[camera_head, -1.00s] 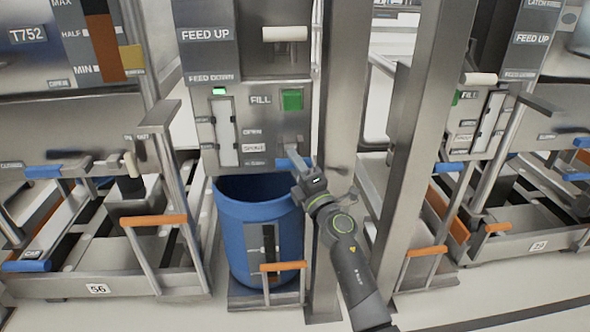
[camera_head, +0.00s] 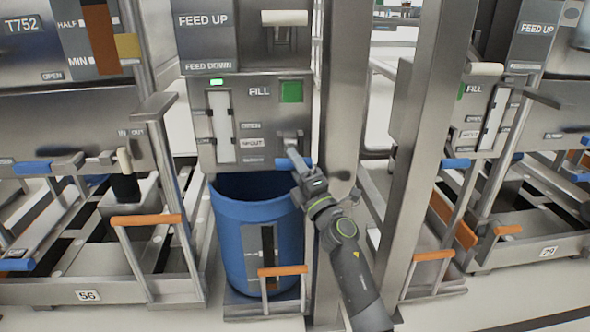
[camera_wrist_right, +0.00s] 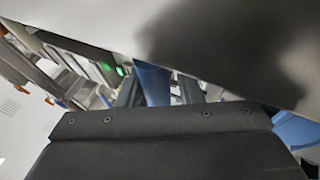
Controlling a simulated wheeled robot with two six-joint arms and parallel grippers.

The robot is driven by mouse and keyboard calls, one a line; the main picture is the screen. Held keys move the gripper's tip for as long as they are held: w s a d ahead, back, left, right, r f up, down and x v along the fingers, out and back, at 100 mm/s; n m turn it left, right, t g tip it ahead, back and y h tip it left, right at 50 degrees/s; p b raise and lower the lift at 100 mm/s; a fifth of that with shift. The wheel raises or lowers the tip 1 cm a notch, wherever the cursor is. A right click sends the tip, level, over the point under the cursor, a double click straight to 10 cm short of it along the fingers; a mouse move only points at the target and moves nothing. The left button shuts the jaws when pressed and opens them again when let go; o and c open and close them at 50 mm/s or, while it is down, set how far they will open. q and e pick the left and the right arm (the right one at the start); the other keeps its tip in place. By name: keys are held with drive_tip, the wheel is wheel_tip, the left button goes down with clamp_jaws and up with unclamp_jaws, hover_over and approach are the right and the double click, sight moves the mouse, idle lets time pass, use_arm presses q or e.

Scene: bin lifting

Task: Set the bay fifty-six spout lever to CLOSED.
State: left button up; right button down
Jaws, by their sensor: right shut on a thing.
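The spout lever (camera_head: 293,163) has a blue handle and a grey arm. It sits at the lower right of the middle panel, right of the SPOUT label (camera_head: 252,143). Its handle is about level with the lowest label, below SPOUT; that label is too blurred to read for sure. My right gripper (camera_head: 299,172) is shut on the blue handle and hides part of it. In the right wrist view dark gripper parts fill the lower half, and the grip itself is not clear. My left gripper is not in view.
A blue bin (camera_head: 227,230) stands below the panel, left of my right arm. A steel post (camera_head: 343,100) rises close on the right. The green FILL button (camera_head: 291,92) is above the lever. A 56 plate (camera_head: 88,296) is at lower left. An orange-topped handle (camera_head: 283,271) stands in front.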

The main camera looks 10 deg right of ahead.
drive_tip(key=shift+r, duration=0.1)
idle(0.4)
drive_tip(key=c, duration=1)
unclamp_jaws()
drive_tip(key=shift+c, duration=0.2)
drive_tip(key=shift+o, duration=0.6)
drive_tip(key=shift+f, duration=0.2)
drive_tip(key=p+v, duration=0.2)
drive_tip(key=v, duration=1.5)
drive_tip(key=shift+s, duration=0.15)
drive_tip(key=shift+d+f, duration=0.1)
drive_tip(key=shift+f, duration=0.05)
